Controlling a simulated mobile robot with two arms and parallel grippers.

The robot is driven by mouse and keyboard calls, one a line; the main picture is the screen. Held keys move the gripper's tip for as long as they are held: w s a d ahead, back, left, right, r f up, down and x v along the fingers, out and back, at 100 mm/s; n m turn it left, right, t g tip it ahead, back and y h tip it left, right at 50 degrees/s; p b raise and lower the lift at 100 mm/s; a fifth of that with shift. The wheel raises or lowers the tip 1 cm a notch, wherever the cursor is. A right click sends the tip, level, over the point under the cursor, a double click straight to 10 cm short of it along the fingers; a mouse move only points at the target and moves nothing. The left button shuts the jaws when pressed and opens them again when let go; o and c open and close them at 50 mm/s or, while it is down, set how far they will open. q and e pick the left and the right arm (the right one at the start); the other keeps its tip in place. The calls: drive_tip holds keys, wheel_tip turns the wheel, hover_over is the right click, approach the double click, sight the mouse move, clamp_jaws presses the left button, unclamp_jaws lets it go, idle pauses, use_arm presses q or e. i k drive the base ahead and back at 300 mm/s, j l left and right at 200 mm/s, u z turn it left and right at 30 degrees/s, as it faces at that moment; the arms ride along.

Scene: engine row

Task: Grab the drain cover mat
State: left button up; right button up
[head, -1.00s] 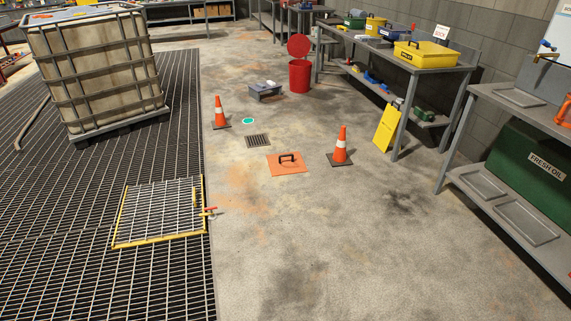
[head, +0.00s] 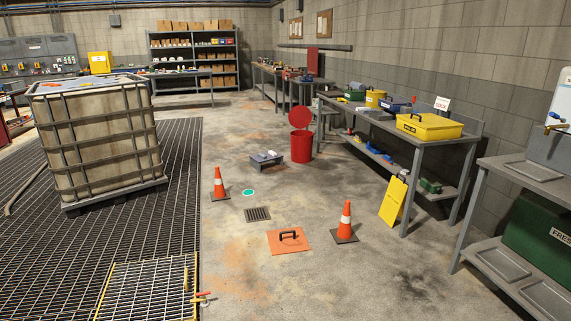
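The drain cover mat (head: 280,246) is a flat orange square with a black handle on top. It lies on the concrete floor near the middle of the head view. Just behind and left of it is a dark floor drain grate (head: 257,214), which is uncovered. The mat lies apart from the grate. Neither of my grippers shows in the head view.
Orange cones stand left of the drain (head: 219,184) and right of the mat (head: 345,222). A yellow floor sign (head: 393,202) leans by the workbench (head: 440,146) at right. A yellow-framed grate panel (head: 148,292) lies front left. Concrete in front of the mat is clear.

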sight(289, 240)
drive_tip(key=i, duration=4.3)
